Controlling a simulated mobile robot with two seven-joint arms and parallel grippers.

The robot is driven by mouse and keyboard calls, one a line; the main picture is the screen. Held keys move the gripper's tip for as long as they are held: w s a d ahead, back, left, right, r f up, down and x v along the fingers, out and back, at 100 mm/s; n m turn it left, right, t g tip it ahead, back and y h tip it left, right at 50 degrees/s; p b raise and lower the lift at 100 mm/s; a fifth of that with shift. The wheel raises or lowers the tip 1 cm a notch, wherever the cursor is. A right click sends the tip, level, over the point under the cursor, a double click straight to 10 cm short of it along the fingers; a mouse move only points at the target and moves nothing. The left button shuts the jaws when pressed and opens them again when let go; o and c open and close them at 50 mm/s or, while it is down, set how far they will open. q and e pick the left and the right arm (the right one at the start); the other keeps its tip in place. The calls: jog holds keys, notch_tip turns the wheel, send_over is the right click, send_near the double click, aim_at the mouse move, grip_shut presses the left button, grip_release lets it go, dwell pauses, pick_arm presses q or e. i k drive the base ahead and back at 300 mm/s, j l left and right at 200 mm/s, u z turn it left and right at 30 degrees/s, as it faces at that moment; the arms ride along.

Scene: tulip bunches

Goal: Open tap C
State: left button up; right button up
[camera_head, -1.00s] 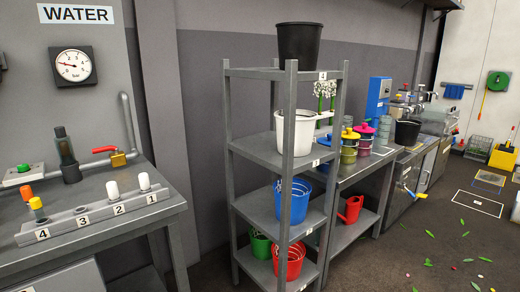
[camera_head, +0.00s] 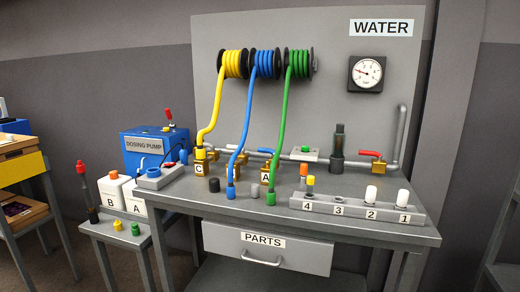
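A tag marked C (camera_head: 199,169) stands at the left end of the pipe on the bench, in front of brass tap C (camera_head: 212,158). The yellow hose (camera_head: 209,122) comes down from its reel to a yellow end right at this tap. The hose hides part of the tap, and I cannot make out its handle or whether it is open. A tag marked A (camera_head: 266,177) stands further right by another brass tap. Neither of my grippers shows.
The blue hose (camera_head: 240,140) and green hose (camera_head: 282,135) hang down to the bench top (camera_head: 400,231). A red-levered brass valve (camera_head: 377,160) sits on the pipe at right. A numbered rack (camera_head: 356,211) lies at the front right. A blue dosing pump (camera_head: 152,148) stands left.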

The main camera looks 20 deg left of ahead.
aim_at(206, 145)
jog(key=i+j+u, duration=0.2)
jog(key=u, duration=0.2)
jog(key=i+u, duration=0.3)
jog(key=u, duration=0.15)
jog(key=i+u, duration=0.4)
jog(key=i+j+z, duration=0.1)
jog(key=z, duration=0.35)
jog(key=j+z, duration=0.4)
jog(key=i+j+z, duration=0.1)
jog(key=z, duration=0.35)
jog(key=j+z, duration=0.4)
jog(key=l, duration=0.15)
